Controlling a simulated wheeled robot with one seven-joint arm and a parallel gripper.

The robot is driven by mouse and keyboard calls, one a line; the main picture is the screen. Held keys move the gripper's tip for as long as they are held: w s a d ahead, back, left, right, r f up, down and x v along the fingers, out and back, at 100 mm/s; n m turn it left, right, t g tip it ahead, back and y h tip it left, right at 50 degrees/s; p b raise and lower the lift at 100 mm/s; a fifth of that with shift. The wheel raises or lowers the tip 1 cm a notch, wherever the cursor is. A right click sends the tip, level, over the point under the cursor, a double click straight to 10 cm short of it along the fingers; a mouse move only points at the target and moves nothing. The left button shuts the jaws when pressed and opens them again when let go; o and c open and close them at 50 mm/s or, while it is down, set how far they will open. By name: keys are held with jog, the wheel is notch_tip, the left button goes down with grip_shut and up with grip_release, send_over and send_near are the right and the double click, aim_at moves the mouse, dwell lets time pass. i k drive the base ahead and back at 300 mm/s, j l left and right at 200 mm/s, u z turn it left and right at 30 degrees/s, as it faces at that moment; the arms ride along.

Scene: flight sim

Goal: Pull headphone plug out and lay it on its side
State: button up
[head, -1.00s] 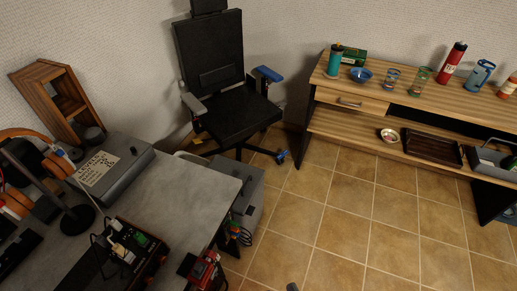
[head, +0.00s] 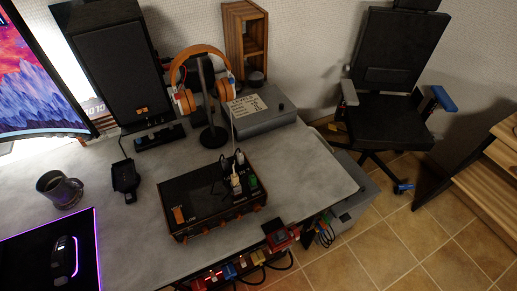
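Orange and black headphones (head: 183,88) hang on a dark stand (head: 212,137) on the grey desk. In front of them sits a black box with wood-coloured trim (head: 190,205). My gripper is not in view.
A grey box with a paper label (head: 275,122) and a wooden shelf unit (head: 233,45) stand behind. A speaker (head: 97,62), mug (head: 60,190), and mouse (head: 64,258) are at left. Tools and cables hang at the desk's front edge. The desk (head: 310,175) right of the black box is clear.

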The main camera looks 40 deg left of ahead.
aim_at(234, 177)
jog(key=u, duration=2.2)
jog(key=i+l, duration=0.1)
jog(key=l, duration=2.1)
jog(key=i+u, duration=0.05)
jog(key=i, duration=0.05)
